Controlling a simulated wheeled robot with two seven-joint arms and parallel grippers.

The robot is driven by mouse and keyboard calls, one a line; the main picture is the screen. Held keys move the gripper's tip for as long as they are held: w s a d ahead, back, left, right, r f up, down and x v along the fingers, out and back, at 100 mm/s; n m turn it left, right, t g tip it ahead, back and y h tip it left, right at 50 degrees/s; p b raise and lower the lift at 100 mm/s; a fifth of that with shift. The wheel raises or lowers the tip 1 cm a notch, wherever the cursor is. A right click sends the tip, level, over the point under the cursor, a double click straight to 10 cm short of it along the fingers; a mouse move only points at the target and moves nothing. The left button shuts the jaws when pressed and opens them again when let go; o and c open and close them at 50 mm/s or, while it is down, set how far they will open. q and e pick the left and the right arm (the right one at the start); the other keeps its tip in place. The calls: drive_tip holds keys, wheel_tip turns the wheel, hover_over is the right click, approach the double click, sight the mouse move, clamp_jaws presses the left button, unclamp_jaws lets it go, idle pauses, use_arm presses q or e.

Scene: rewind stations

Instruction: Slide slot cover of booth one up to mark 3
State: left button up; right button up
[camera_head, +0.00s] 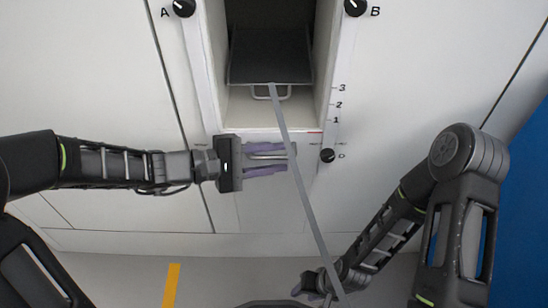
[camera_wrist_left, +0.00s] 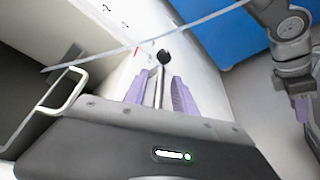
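The slot cover (camera_head: 265,210) is a pale panel below the opening of the booth. A red line (camera_head: 315,132) by its top edge sits a little below mark 1 on the scale (camera_head: 338,105). My left gripper (camera_head: 270,158) is in front of the cover with its purple fingers apart. A metal bar handle (camera_wrist_left: 158,88) lies between the fingers, with gaps visible on both sides in the left wrist view. My right gripper (camera_head: 308,284) is low, near the floor, away from the cover; its fingers are small and partly hidden.
A dark tray (camera_head: 270,55) with a wire handle (camera_head: 270,96) sits inside the opening. A grey strap (camera_head: 305,190) runs from there past my left fingertips down toward my right gripper. Black knobs A (camera_head: 184,7) and B (camera_head: 355,7) flank the opening; another knob (camera_head: 328,155) is near mark 0.

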use_arm(q)
clamp_jaws()
idle(0.3)
idle(1.1)
